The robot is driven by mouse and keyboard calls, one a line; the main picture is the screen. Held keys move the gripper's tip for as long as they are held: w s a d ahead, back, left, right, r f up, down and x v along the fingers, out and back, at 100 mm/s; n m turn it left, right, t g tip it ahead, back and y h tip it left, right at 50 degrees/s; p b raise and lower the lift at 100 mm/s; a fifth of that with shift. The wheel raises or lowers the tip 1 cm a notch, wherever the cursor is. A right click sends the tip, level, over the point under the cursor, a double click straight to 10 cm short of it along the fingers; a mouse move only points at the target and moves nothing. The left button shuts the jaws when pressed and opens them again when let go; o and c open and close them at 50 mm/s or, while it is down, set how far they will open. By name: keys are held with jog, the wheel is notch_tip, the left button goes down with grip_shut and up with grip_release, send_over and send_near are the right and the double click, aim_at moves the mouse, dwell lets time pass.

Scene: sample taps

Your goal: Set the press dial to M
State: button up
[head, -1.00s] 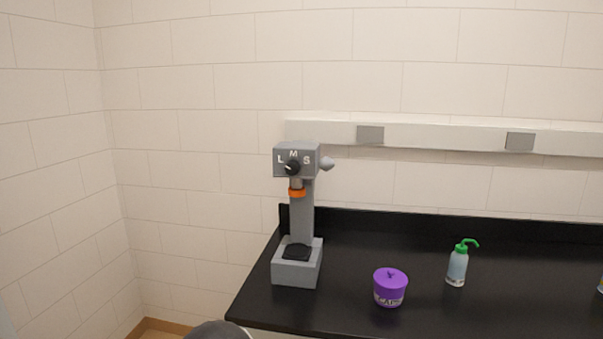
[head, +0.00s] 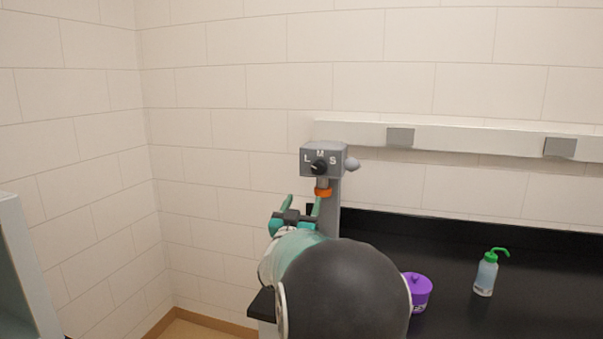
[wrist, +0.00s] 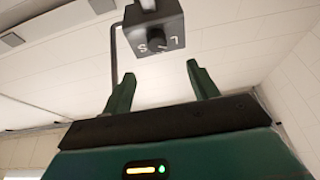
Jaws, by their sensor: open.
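The grey press (head: 331,194) stands at the left end of the black counter, its lower part hidden behind my arm. Its head carries a black dial (head: 319,166) with the letters L, M and S around it. The dial's pointer seems to lean toward L, but it is small. My gripper (head: 303,203) is open and empty, below and to the left of the dial, in front of the press column. In the wrist view the dial (wrist: 156,39) shows beyond and above the two green fingers (wrist: 158,80), upside down and apart from them.
A purple lidded jar (head: 418,291) stands on the black counter (head: 455,270), partly behind my arm. A wash bottle with a green spout (head: 486,273) stands farther right. A pale rail with grey boxes (head: 400,137) runs along the wall. The space left of the press is clear.

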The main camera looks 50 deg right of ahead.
aim_at(317, 170)
jog(key=x, duration=1.4)
jog(key=shift+s+d, duration=0.15)
jog(key=shift+s, duration=0.15)
jog(key=shift+c, duration=0.5)
jog(key=c, duration=0.9)
